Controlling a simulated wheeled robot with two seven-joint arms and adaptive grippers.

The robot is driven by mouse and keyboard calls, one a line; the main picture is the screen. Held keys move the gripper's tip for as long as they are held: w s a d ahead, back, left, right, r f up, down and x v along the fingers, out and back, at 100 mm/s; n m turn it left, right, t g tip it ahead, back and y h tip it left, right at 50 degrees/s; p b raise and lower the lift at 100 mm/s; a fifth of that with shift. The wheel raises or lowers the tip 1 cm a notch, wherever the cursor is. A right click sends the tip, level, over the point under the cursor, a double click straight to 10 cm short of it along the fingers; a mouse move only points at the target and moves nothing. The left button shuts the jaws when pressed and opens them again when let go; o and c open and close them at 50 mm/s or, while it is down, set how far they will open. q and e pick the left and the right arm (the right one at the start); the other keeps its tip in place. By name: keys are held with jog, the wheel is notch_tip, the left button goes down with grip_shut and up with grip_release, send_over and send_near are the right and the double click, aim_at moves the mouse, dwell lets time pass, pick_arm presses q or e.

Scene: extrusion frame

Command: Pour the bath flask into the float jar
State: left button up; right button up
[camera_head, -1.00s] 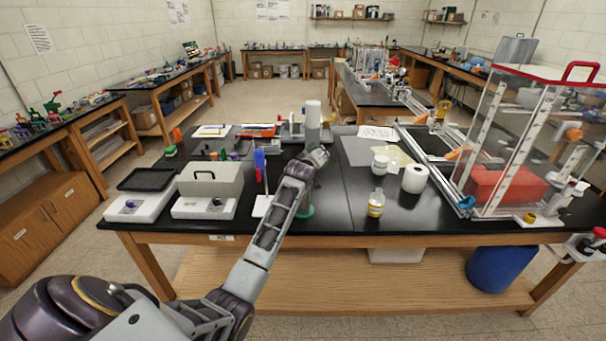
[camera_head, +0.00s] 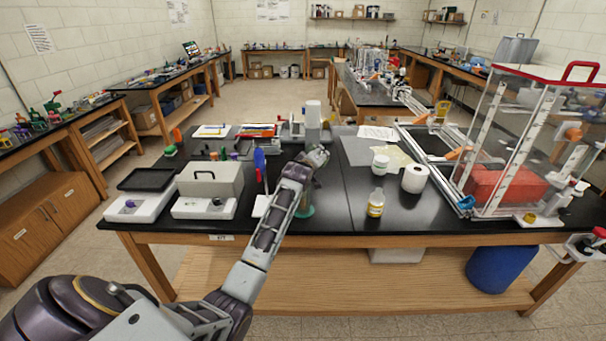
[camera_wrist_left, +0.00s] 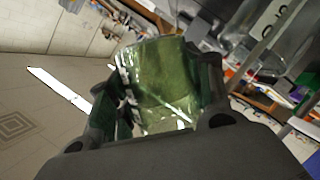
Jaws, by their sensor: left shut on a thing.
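My left gripper (camera_head: 318,156) is above the black bench, near its middle. In the left wrist view it is shut on a clear, green-tinted glass vessel (camera_wrist_left: 162,85), which I take as the bath flask. The wrist view is strongly tilted, and the fingers stand on both sides of the glass. Any liquid in it cannot be made out clearly. A clear jar with a green tint (camera_head: 306,204), seemingly the float jar, stands on the bench below the gripper, partly hidden by my left arm. My right gripper is not in view.
A yellow-labelled bottle (camera_head: 376,203), a white tub (camera_head: 380,164) and a white roll (camera_head: 415,179) stand to the right. A grey-lidded box (camera_head: 210,180) and a blue upright item (camera_head: 259,160) stand left of the arm. A clear enclosure (camera_head: 500,140) fills the far right.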

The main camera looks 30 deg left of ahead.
pick_arm(q)
jog(key=shift+f+n+t+h, duration=0.3)
jog(key=shift+f+n+t, duration=0.25)
jog(key=shift+n, duration=0.45)
dwell(2.7)
jog(key=shift+a+r+n+t, duration=0.1)
jog(key=shift+r+n+t, duration=0.25)
jog(key=shift+r+n, duration=0.25)
dwell(1.5)
jog(key=shift+f+n+t+b, duration=0.3)
jog(key=shift+f+n+b, duration=0.15)
jog(key=shift+n+b, duration=0.3)
dwell(1.0)
jog(key=shift+s+r+n, duration=0.1)
jog(key=shift+n, duration=0.15)
